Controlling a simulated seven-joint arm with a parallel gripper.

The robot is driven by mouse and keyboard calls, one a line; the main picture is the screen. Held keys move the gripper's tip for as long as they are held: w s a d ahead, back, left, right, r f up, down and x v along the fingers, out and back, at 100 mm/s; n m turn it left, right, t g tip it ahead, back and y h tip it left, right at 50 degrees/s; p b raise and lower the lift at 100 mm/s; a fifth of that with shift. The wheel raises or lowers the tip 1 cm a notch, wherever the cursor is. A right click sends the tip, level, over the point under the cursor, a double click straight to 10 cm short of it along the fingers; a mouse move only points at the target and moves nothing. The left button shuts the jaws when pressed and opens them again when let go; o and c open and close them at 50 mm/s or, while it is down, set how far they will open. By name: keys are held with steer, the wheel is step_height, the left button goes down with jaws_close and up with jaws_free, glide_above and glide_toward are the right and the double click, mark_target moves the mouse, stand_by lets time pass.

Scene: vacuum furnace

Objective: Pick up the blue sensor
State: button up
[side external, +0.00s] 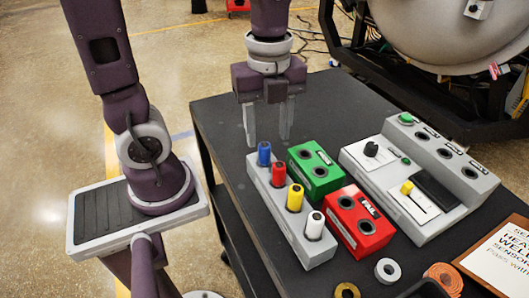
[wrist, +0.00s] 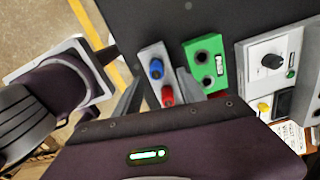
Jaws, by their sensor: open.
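The blue sensor (side external: 264,153) is a small blue cylinder standing upright in the far end slot of a grey holder block (side external: 317,250). In the wrist view the blue sensor (wrist: 156,69) shows ahead of my fingers, with the red sensor (wrist: 168,96) beside it. My gripper (side external: 266,138) is open and empty, fingers pointing down over the table, beyond the holder's far end. In the side view its fingertips appear just above and behind the blue sensor, apart from it. In the wrist view the gripper (wrist: 156,92) has its fingers spread, partly hidden by its own body.
Red (side external: 278,174), yellow (side external: 295,197) and white (side external: 314,225) sensors stand in the same holder. A green box (side external: 315,171) and a red FAIL box (side external: 358,221), both with holes, sit close to its right. A grey control panel (side external: 420,180) stands further right. The table's far left is clear.

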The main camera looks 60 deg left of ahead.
mark_target(264, 144)
steer(key=f, duration=0.4)
steer(key=shift+s+a+f, duration=0.1)
steer(key=shift+s+a, duration=0.1)
steer(key=shift+s, duration=0.05)
jaws_close()
